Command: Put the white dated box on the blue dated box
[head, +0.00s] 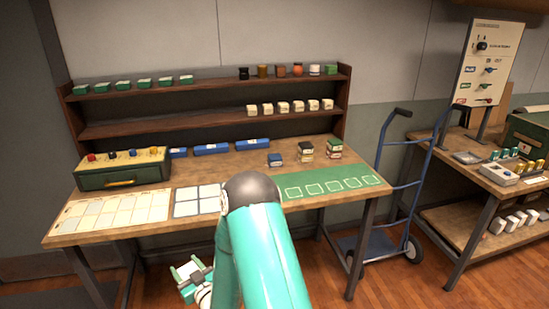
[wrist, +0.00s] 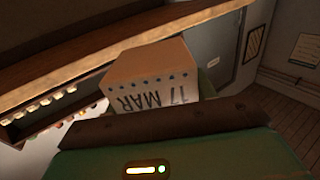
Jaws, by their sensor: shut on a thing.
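The white dated box (wrist: 150,88) fills the middle of the wrist view, its face printed "17 MAR" upside down. My gripper (wrist: 165,118) is shut on it; its brown pad hides the box's lower part. In the head view my gripper (head: 190,274) is low in front of the table's front edge, left of my arm, and the box there is too small to make out clearly. A small blue box with a pale front, likely the blue dated box (head: 275,160), stands on the table, apart from my gripper. Its print is not readable.
Two small stacks (head: 305,152) (head: 334,149) stand right of the blue box. Behind are shelves (head: 210,117) with white boxes and jars. A green mat (head: 330,187), cream cards and a drawer unit (head: 122,168) lie on the table (head: 235,165). A blue hand truck (head: 385,190) stands right.

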